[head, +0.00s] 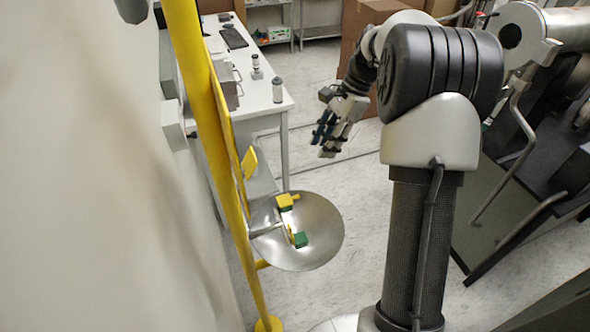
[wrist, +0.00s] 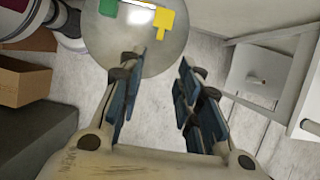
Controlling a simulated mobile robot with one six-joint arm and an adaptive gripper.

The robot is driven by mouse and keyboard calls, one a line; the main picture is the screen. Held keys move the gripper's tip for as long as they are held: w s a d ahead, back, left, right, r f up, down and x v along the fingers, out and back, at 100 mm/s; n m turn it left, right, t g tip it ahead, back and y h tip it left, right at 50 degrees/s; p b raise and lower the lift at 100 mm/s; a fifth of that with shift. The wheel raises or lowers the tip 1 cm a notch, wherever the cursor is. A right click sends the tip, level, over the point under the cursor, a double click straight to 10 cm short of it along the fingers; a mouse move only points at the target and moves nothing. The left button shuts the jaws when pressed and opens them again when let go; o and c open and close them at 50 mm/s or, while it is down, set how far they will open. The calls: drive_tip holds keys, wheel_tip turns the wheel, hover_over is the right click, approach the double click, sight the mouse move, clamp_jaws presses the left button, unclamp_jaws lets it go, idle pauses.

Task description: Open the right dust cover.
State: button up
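A round steel bowl (head: 328,232) is mounted on a yellow post; part of it shows at the top of the wrist view (wrist: 130,62). One yellow piece (head: 285,202) and one green piece (head: 301,240) with a yellow part sit in the bowl. The yellow piece (wrist: 163,22) and the green piece (wrist: 108,8) also show in the wrist view. They look like the dust covers; I cannot tell which is the right one. My gripper (head: 326,140) is open and empty, above and apart from the bowl. Its fingers (wrist: 163,62) are spread below the bowl in the wrist view.
The yellow post (head: 222,130) stands beside the wall, with a yellow plate (head: 249,163) on the station. A white table (head: 262,100) with bottles stands behind. Cardboard boxes (head: 365,20) are at the back. Dark machinery (head: 520,200) is on the right. Floor between is clear.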

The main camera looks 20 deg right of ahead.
sight(297, 196)
drive_tip(key=b+x, duration=0.2)
drive_tip(key=x, duration=1.5)
drive_tip(key=shift+a+f, duration=0.15)
drive_tip(key=shift+f, duration=0.1)
clamp_jaws()
